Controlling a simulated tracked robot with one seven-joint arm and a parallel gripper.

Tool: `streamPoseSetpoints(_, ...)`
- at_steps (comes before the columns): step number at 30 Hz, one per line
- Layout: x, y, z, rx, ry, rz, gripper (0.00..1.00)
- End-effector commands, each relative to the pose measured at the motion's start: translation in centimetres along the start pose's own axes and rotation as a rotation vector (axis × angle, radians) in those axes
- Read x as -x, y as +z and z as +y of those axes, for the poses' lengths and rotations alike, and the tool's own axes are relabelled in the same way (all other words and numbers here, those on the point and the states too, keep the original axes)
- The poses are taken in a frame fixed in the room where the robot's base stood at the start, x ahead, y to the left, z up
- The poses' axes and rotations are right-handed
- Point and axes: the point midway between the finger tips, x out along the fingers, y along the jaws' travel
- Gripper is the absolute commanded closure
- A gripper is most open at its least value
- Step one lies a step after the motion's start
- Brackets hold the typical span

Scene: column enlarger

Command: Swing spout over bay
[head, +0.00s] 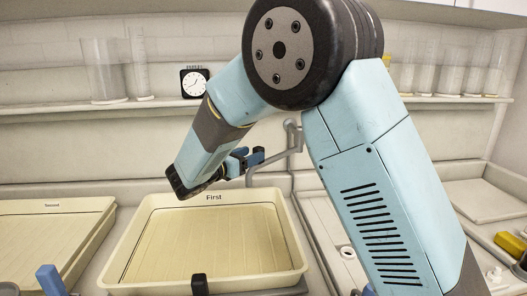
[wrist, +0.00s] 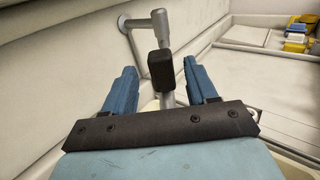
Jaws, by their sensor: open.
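The grey metal spout (head: 278,155) comes out from the back wall and bends down near the back edge of the cream tray labelled "First" (head: 130,238). Whether its end is over the tray I cannot tell. In the wrist view the spout (wrist: 160,24) stands ahead, with a black block (wrist: 160,68) on it. My gripper (head: 248,159) is beside the spout, its blue fingers apart. In the wrist view my gripper (wrist: 160,72) has one finger on each side of the block's line, with gaps showing. Whether the block is between the fingertips or beyond them I cannot tell.
Another cream tray (head: 40,235) lies at the left. Shelves at the back hold glass cylinders (head: 100,70) and a clock (head: 194,82). Yellow and blue items show at the right (head: 511,243). My arm hides much of the middle right.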

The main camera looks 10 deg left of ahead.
Motion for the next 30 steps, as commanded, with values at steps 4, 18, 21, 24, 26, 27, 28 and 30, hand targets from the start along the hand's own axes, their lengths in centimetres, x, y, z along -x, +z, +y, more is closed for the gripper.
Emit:
streamPoseSetpoints(4, -2.6, 0.0, -0.1, 0.0, -0.003, 0.0, 0.43)
streamPoseSetpoints(18, -6.1, 0.0, -0.1, 0.0, -0.002, 0.001, 0.43)
streamPoseSetpoints(21, -6.1, 0.0, -0.1, 0.0, -0.002, 0.001, 0.43)
streamPoseSetpoints(24, -6.1, 0.0, -0.1, 0.0, -0.002, 0.001, 0.43)
streamPoseSetpoints(26, -6.1, 0.0, -0.1, 0.0, -0.002, 0.001, 0.48)
streamPoseSetpoints(27, -6.1, 0.0, -0.1, 0.0, -0.002, 0.001, 0.52)
streamPoseSetpoints(28, -6.1, 0.0, -0.1, 0.0, -0.002, 0.001, 0.55)
streamPoseSetpoints(30, -6.1, 0.0, -0.1, 0.0, -0.002, 0.001, 0.62)
